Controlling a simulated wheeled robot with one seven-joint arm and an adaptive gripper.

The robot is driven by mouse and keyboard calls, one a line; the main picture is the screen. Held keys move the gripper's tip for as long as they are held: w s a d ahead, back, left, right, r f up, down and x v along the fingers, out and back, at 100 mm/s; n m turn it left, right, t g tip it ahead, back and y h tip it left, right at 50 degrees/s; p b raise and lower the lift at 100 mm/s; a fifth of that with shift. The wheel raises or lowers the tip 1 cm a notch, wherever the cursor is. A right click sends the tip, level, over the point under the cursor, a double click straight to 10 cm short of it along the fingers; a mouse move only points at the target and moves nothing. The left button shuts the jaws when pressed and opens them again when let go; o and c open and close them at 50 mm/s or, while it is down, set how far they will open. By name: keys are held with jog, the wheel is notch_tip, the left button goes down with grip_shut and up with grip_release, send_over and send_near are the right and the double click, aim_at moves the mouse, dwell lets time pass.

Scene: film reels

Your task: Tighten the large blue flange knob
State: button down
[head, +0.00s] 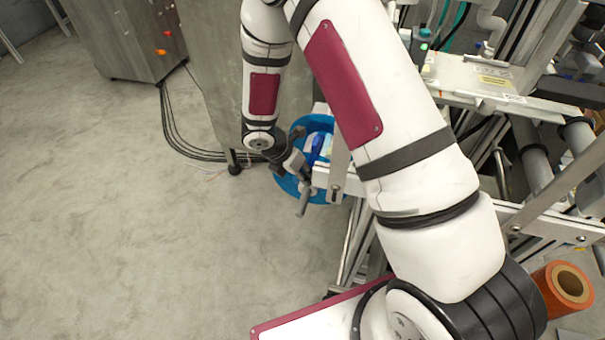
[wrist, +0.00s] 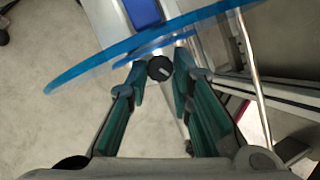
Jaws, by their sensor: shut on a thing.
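The large blue flange (head: 287,186) is a round disc on the near end of the machine in the head view, partly covered by my gripper (head: 299,178). In the wrist view the flange (wrist: 85,76) is a thin blue arc seen nearly edge-on. A small round black knob (wrist: 160,68) with a pale mark sits in front of it. My gripper (wrist: 160,75) has its green-padded fingers on either side of this knob and is shut on it. The exact contact at the fingertips is hard to see.
A dark blue block (wrist: 142,12) lies beyond the flange. The machine frame (head: 480,90) with rails and rollers fills the right side. An orange roll (head: 566,285) is at lower right. A metal cabinet (head: 120,35) and cables (head: 175,130) stand behind. The floor at left is clear.

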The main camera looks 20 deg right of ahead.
jog(key=c, duration=1.4)
grip_release()
